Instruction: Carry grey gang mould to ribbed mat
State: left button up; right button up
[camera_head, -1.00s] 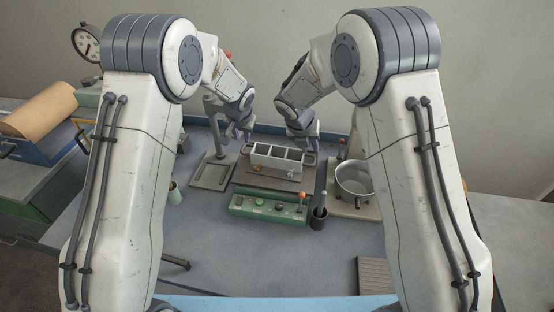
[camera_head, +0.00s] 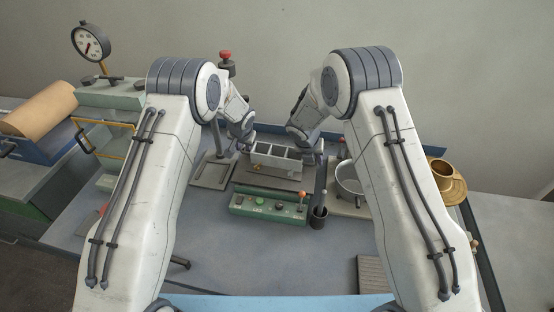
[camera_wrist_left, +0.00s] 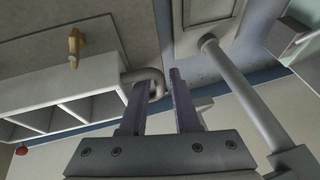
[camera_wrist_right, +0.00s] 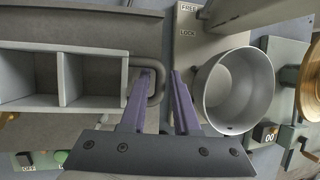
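The grey gang mould (camera_head: 277,164), an open box with several compartments, sits upright on a flat plate in the middle of the bench. It also shows in the left wrist view (camera_wrist_left: 62,92) and the right wrist view (camera_wrist_right: 62,100). My left gripper (camera_wrist_left: 160,78) is open, with its fingers on either side of the mould's left end handle (camera_wrist_left: 157,84). My right gripper (camera_wrist_right: 159,73) is open, with its fingers on either side of the right end handle (camera_wrist_right: 156,92). Neither gripper visibly pinches its handle. The ribbed mat (camera_head: 371,273) lies near the front right, partly hidden by my right arm.
A green control box (camera_head: 268,205) with buttons stands in front of the mould. A dark cup (camera_head: 318,217) stands at its right end. A metal pot (camera_wrist_right: 233,90) is close beside my right gripper. The bench front between box and mat is clear.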

pick_arm(q)
jog(key=shift+w+f, duration=0.1)
pick_arm(e)
jog(key=shift+f, duration=0.1)
pick_arm(q)
jog(key=shift+c, duration=0.3)
pick_arm(e)
jog(key=shift+c, duration=0.3)
pick_arm(q)
grip_shut()
pick_arm(e)
grip_shut()
dwell(0.4)
